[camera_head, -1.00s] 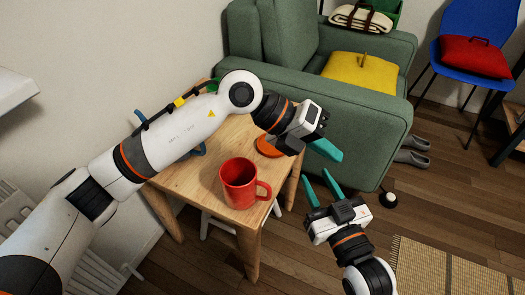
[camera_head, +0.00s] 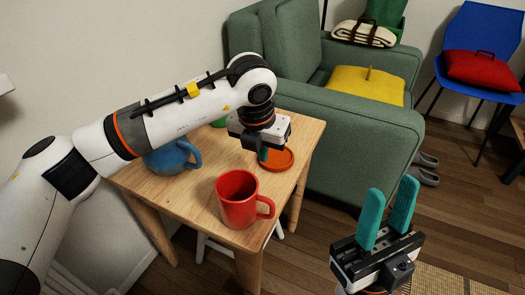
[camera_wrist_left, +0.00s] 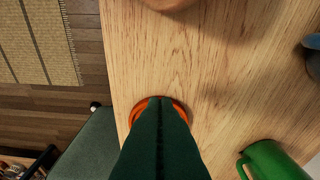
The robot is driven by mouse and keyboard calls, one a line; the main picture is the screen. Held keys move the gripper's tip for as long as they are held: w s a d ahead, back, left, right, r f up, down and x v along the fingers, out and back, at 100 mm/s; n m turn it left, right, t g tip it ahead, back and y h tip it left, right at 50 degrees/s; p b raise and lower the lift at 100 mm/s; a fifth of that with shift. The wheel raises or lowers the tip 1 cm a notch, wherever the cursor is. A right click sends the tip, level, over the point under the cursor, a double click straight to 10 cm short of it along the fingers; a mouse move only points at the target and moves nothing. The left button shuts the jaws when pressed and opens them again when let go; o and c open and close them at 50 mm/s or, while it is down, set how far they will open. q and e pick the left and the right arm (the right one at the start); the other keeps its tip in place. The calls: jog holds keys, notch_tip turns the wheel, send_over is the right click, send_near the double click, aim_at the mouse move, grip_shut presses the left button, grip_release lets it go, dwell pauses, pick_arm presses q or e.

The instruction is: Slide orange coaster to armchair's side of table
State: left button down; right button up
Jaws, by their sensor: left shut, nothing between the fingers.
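The orange coaster (camera_head: 282,160) lies flat on the wooden table (camera_head: 197,190), near the edge beside the green armchair (camera_head: 372,128). My left gripper (camera_head: 264,155) is shut and points down at the coaster, its fingertips at the coaster's left part in the head view. In the left wrist view, the shut fingers (camera_wrist_left: 159,100) cover much of the coaster (camera_wrist_left: 141,104); I cannot tell whether they touch it. The armchair (camera_wrist_left: 88,150) shows past the table edge there. My right gripper (camera_head: 388,215) is open and empty, off the table at the lower right.
A red mug (camera_head: 237,203) stands at the table's front. A blue mug (camera_head: 168,160) stands at the left, partly behind my left arm. A green mug (camera_wrist_left: 272,160) is near the coaster. A white stool (camera_head: 203,245) is under the table.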

aim_at(267, 174)
pick_arm(q)
jog(key=b+x, duration=0.1)
jog(key=x, duration=0.5)
jog(key=shift+w+d+f+b, duration=0.1)
jog(key=shift+f+b, duration=0.15)
jog(key=shift+b, duration=0.1)
jog(key=shift+r, duration=0.1)
